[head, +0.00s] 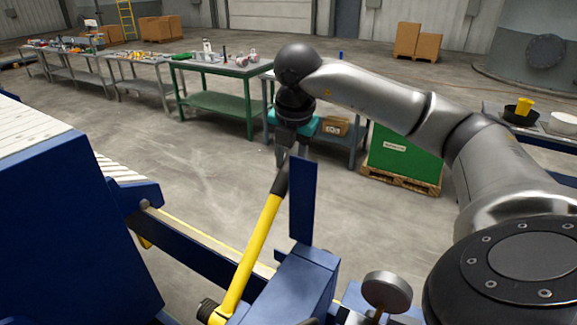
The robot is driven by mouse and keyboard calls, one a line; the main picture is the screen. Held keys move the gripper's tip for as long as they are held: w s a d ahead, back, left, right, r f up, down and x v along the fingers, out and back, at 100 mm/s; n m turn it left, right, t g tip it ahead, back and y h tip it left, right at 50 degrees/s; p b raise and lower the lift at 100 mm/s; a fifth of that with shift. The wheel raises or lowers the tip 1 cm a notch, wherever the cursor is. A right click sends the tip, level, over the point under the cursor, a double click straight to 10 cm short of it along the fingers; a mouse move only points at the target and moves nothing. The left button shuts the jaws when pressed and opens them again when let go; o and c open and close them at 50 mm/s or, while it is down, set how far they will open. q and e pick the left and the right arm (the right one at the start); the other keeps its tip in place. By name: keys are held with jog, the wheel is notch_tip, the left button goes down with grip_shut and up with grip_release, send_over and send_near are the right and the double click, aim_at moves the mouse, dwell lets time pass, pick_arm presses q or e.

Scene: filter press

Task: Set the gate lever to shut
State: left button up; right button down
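The gate lever is a yellow bar (252,252) with a black grip (280,182) at its upper end. It rises from a pivot at the bottom of the head view and leans up to the right. A blue upright plate (303,200) stands just right of the grip. My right gripper (291,160) points down at the top of the grip. Its fingers look apart, with the grip's end between or just below them; contact cannot be made out. My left gripper is not in view.
The blue press frame (60,215) fills the left, with white plates (40,125) on top. A round gauge-like part (387,292) sits at the lower right. Workbenches (215,70) and a green crate on a pallet (403,160) stand beyond. The floor between is clear.

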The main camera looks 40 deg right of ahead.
jog(key=shift+w+r, duration=0.1)
jog(key=shift+r, duration=0.15)
jog(key=c, duration=0.9)
grip_release()
jog(key=o, duration=0.3)
jog(key=shift+a, duration=0.2)
jog(key=shift+o, duration=0.8)
jog(key=shift+d, duration=0.1)
